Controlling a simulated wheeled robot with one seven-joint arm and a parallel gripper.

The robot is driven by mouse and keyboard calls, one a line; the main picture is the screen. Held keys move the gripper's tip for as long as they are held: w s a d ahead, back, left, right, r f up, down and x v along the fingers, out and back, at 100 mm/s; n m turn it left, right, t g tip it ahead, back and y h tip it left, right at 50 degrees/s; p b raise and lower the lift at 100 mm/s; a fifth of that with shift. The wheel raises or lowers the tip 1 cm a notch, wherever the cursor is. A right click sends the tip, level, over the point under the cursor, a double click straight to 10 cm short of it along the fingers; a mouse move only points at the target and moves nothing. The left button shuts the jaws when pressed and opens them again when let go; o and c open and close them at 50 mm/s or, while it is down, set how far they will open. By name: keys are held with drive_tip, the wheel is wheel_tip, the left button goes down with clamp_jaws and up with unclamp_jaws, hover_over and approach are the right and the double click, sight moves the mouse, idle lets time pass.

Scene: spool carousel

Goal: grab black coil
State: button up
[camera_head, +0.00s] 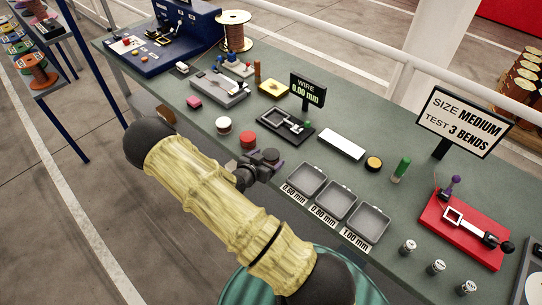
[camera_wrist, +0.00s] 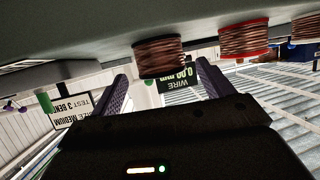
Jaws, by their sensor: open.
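The black coil (camera_wrist: 160,58), copper wire with a dark rim, stands on the bench and shows upside down in the wrist view. In the head view its dark top (camera_head: 271,155) is at my gripper, partly covered by it. My gripper (camera_wrist: 162,75) is open, with one purple finger to each side of the coil in the wrist view. The coil appears at or just beyond the fingertips; I cannot tell whether they touch it. In the head view my gripper (camera_head: 275,166) is low over the bench's near edge.
A red-topped coil (camera_head: 248,140) and a white-topped coil (camera_head: 223,125) stand in line to the left. Grey trays (camera_head: 307,181) lie to the right. The wire gauge with its sign (camera_head: 308,91) and a black tool (camera_head: 286,127) are behind.

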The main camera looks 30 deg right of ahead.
sight(269, 156)
drive_tip(key=p+x, duration=0.1)
drive_tip(key=x, duration=0.2)
drive_tip(key=shift+w+d, duration=0.1)
drive_tip(key=shift+w, duration=0.1)
drive_tip(key=c, duration=1.3)
